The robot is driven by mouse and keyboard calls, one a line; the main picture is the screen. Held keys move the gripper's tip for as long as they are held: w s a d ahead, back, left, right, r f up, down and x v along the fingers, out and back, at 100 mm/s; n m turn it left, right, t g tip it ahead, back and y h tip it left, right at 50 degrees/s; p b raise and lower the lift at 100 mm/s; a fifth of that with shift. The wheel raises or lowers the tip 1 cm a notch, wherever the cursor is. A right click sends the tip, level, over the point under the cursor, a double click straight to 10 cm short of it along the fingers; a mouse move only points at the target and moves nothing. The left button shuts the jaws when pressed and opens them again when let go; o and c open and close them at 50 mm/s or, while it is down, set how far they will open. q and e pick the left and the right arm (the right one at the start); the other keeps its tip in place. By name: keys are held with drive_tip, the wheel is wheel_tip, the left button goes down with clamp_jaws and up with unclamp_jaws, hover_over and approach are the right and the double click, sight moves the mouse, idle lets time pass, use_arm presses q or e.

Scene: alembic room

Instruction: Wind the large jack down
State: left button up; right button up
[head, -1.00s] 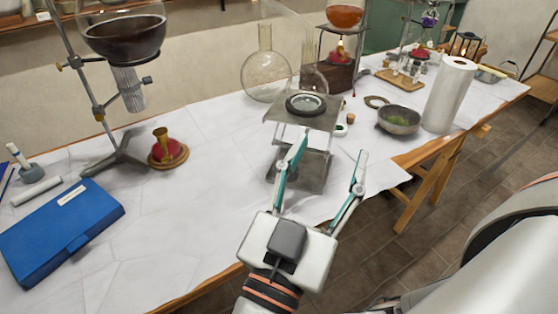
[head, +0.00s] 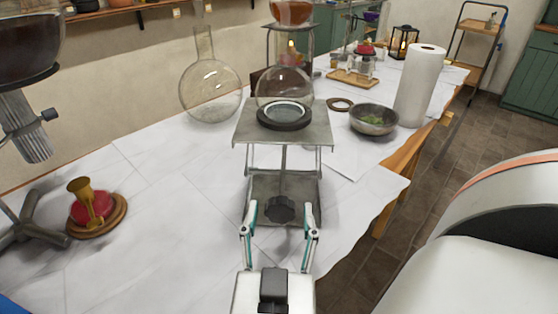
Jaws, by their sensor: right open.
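The large jack (head: 259,131) is a grey metal lab jack on the white-covered table, with its top plate raised well above its base. A dark ring on the plate holds a clear round glass flask (head: 284,88). A dark lobed knob (head: 280,209) shows at the jack's front, low down. My right gripper (head: 279,234) is open, its two teal-and-grey fingers on either side of the knob in the picture. I cannot tell whether the fingertips touch it. My left gripper is not in view.
A large glass flask (head: 211,92) stands behind left of the jack. A metal bowl (head: 373,119) and a paper roll (head: 419,87) stand at right. A brass-and-red burner (head: 92,207) and a stand's foot are at left. The table edge lies close at right.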

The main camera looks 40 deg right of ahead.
drive_tip(key=shift+x, duration=1.3)
drive_tip(key=c, duration=1.1)
drive_tip(key=shift+f+n, duration=0.15)
drive_tip(key=shift+n, duration=0.15)
